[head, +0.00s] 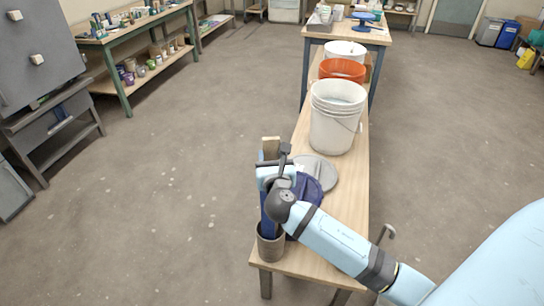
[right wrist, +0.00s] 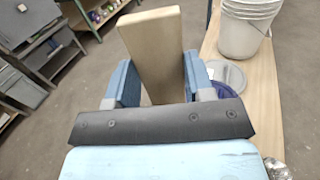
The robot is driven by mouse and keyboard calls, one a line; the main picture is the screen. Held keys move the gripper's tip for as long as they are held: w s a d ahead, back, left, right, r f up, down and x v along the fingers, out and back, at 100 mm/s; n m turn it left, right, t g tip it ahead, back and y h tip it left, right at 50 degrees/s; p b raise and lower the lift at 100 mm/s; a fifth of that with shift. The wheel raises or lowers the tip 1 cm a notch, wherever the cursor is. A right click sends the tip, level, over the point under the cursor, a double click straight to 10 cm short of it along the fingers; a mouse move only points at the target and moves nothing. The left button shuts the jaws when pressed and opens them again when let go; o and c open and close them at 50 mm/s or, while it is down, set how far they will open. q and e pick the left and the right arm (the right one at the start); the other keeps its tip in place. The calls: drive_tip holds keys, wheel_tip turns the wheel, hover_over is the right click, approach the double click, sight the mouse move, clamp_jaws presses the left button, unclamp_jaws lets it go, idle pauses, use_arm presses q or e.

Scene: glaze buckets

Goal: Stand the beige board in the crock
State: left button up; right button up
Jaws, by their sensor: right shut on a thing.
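The beige board (head: 270,147) shows above my right gripper (head: 272,165) at the table's near left edge. In the right wrist view the board (right wrist: 160,55) stands between the two blue fingers of the gripper (right wrist: 158,85), which is shut on it. The brown crock (head: 271,245) stands on the table's near left corner, below the gripper. A dark blue upright piece (head: 268,218) shows between the gripper and the crock's mouth; I cannot tell whether it stands inside. The board's lower end is hidden. My left gripper is not in view.
A dark blue lid (head: 308,190) and a grey lid (head: 322,172) lie right of the gripper on the wooden table (head: 343,215). A white bucket (head: 335,125), an orange bucket (head: 341,69) and another white bucket (head: 346,49) stand farther back.

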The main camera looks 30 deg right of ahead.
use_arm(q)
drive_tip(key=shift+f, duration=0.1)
use_arm(e)
drive_tip(key=shift+f, duration=0.1)
drive_tip(key=shift+f+b, duration=0.4)
drive_tip(key=shift+f, duration=0.15)
drive_tip(key=shift+f+b, duration=1.7)
drive_tip(key=shift+f, duration=1.25)
drive_tip(key=o, duration=1.2)
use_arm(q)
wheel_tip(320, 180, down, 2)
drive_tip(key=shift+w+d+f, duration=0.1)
use_arm(e)
drive_tip(key=shift+c, duration=0.4)
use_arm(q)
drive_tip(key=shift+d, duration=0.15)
